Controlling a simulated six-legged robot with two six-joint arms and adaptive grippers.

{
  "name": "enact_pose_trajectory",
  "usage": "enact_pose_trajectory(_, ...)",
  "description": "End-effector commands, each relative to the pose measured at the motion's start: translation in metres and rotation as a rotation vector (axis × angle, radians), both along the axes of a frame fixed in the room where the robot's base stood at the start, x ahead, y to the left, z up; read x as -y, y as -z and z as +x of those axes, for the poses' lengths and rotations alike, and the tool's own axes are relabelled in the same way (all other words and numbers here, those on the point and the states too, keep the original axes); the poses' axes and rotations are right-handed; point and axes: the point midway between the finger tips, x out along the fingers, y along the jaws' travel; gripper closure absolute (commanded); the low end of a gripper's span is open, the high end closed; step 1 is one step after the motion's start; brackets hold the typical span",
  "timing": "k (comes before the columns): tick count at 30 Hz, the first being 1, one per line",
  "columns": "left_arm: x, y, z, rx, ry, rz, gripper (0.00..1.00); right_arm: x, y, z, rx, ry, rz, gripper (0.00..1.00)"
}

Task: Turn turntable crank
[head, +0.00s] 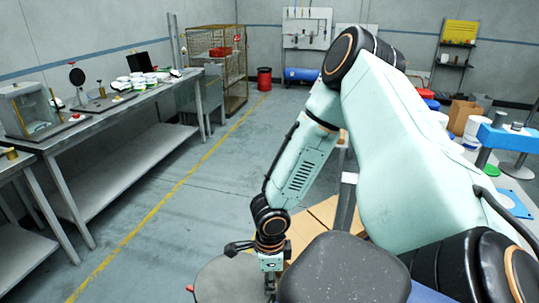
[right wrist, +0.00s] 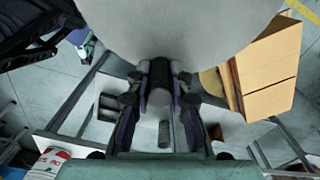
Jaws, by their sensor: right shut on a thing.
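The turntable (head: 225,278) is a round grey disc at the bottom of the head view, cut off by the lower edge. In the right wrist view its pale disc (right wrist: 180,25) fills the top middle. My right gripper (head: 270,290) points down at the disc's right edge; its fingertips are small and partly hidden in the head view. In the right wrist view my right gripper (right wrist: 160,88) is shut on a short grey cylinder, the crank handle (right wrist: 160,97), close against the disc's edge. The rest of the crank is hidden. My left gripper is in neither view.
A long grey bench (head: 75,135) runs along the left wall. The floor between bench and turntable is clear, with a yellow line (head: 165,212).

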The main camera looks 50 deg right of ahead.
Motion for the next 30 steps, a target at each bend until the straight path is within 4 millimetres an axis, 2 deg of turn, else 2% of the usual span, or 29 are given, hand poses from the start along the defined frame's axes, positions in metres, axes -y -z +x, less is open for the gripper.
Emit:
enact_pose_trajectory(14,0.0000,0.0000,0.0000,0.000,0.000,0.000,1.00,0.0001,-0.0007,0.0023,0.006,-0.012,0.004,1.00)
enact_pose_trajectory(15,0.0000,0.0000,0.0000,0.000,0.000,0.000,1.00,0.0001,-0.0006,0.0023,0.006,-0.012,0.004,0.79)
enact_pose_trajectory(22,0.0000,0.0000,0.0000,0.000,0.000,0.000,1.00,0.0004,-0.0003,0.0013,0.003,-0.012,0.003,0.59)
enact_pose_trajectory(29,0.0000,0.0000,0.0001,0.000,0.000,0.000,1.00,0.0003,0.0000,0.0007,0.001,-0.011,0.002,0.57)
enact_pose_trajectory(30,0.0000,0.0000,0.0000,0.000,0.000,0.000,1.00,0.0004,0.0000,0.0006,0.001,-0.011,0.002,0.60)
